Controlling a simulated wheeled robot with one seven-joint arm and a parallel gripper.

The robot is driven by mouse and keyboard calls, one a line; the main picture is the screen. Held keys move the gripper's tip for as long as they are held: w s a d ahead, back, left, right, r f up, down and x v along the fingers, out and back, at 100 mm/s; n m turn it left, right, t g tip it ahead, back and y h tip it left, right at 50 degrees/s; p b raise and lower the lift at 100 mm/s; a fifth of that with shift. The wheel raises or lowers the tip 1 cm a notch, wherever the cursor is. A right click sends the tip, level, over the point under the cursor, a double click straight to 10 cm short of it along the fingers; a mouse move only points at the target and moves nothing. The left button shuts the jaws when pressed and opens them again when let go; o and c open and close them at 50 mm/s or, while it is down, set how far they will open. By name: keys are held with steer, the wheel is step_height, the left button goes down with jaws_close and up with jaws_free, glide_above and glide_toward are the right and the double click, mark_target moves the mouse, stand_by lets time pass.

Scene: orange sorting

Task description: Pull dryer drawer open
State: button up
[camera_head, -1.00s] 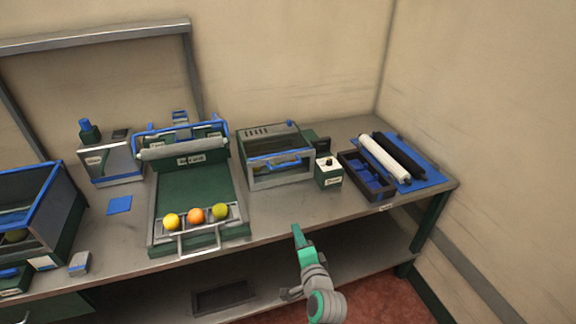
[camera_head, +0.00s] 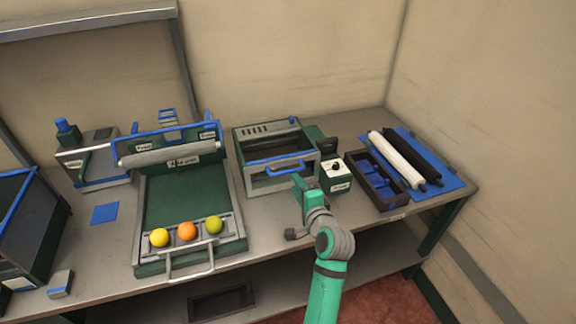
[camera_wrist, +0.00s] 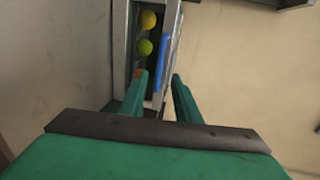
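The dryer (camera_head: 246,150) is a grey and green box with a dark interior, on the bench. Its blue drawer handle (camera_head: 270,161) runs across the front and also shows in the wrist view (camera_wrist: 163,58). My gripper (camera_head: 299,181) is at the right end of the dryer's front, close to the handle. In the wrist view my gripper (camera_wrist: 161,76) has its two green fingers apart, with the handle's lower end in line with the gap. I cannot tell whether the fingers are around it. The drawer looks shut.
A yellow ball (camera_wrist: 148,20) and a green ball (camera_wrist: 145,47) show beside the handle. A white-fronted control box (camera_head: 336,175) stands close right of the dryer. The sloped tray unit (camera_head: 186,205) with three balls is left. A dark bin (camera_head: 371,181) is further right.

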mark_target(289, 171)
steer(key=x, duration=0.9)
steer(key=shift+w+f, duration=0.1)
steer(key=shift+w, duration=0.15)
steer(key=shift+d, duration=0.1)
jaws_close()
